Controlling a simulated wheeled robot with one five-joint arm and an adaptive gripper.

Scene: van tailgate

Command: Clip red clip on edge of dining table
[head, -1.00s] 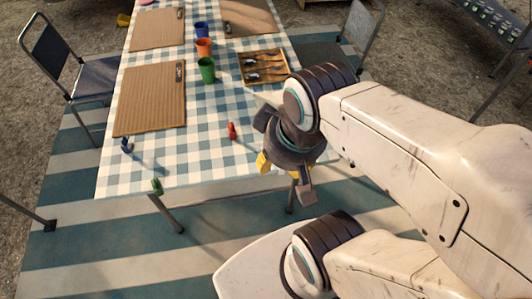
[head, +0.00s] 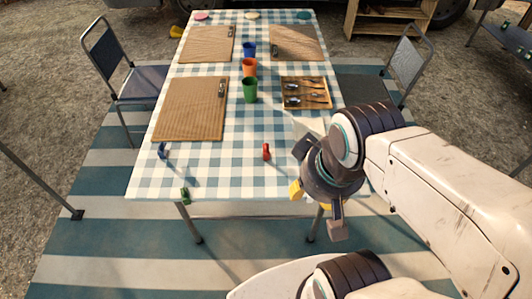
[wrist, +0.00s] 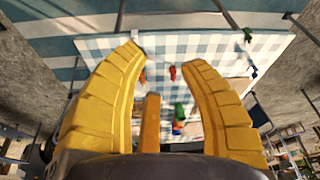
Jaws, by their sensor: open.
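The red clip (head: 266,152) stands on the checked cloth of the dining table (head: 225,180), a little in from the front edge. It also shows in the wrist view (wrist: 172,73), between my fingers but farther off. My gripper (head: 310,195) is near the table's front right, to the right of the red clip. Its yellow fingers are spread and empty in the wrist view (wrist: 165,58). A green clip (head: 185,195) sits at the front edge, and a blue clip (head: 162,150) at the left edge. My arm hides the table's front right corner.
Brown placemats (head: 190,108), blue, orange and green cups (head: 249,90) and a cutlery tray (head: 305,93) stand farther back. Chairs flank the table at left (head: 125,75) and right (head: 405,65). The cloth around the red clip is clear.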

